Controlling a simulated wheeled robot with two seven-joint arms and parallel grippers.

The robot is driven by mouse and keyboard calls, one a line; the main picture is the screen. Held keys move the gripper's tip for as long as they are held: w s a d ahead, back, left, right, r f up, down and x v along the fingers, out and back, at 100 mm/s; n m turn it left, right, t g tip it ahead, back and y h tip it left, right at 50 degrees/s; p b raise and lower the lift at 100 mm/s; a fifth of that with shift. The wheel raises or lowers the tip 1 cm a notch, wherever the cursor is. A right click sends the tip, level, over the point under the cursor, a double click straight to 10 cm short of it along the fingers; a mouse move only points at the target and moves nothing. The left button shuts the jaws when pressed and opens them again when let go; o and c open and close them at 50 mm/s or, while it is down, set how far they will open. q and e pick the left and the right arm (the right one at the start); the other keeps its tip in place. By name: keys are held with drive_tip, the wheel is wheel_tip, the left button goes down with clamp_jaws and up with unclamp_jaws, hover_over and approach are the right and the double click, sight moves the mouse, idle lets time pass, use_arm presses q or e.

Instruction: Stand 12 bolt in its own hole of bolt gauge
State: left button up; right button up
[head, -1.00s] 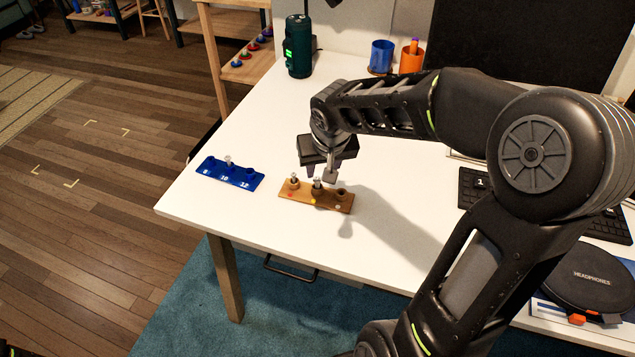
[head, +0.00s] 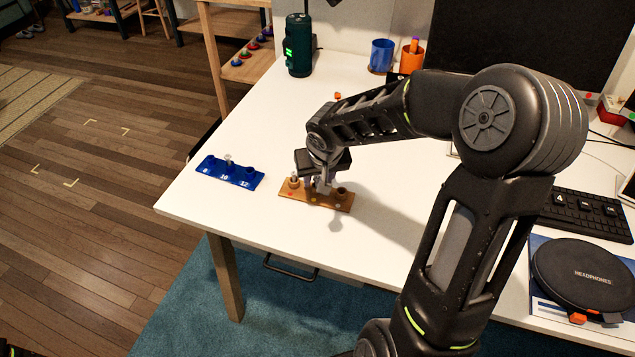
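The blue bolt gauge (head: 233,179) lies near the table's left edge, its holes marked 8, 10 and 12. A silver bolt (head: 228,160) stands upright in the 10 hole; the 8 and 12 holes look empty. A wooden rack (head: 345,206) with three sockets lies to the right of it. One bolt (head: 294,178) stands in its left socket, and its right socket looks empty. My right gripper (head: 320,187) is down over the rack's middle socket, with its fingers at the bolt there. That bolt is mostly hidden, and the finger gap is unclear. My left gripper is out of view.
A dark green speaker-like device (head: 298,46), a blue cup (head: 381,56) and an orange cup (head: 411,58) stand at the back. A keyboard (head: 585,214) and headphones case (head: 582,274) lie at right. The table between gauge and rack is clear.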

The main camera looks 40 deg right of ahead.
idle(0.5)
clamp_jaws()
idle(0.3)
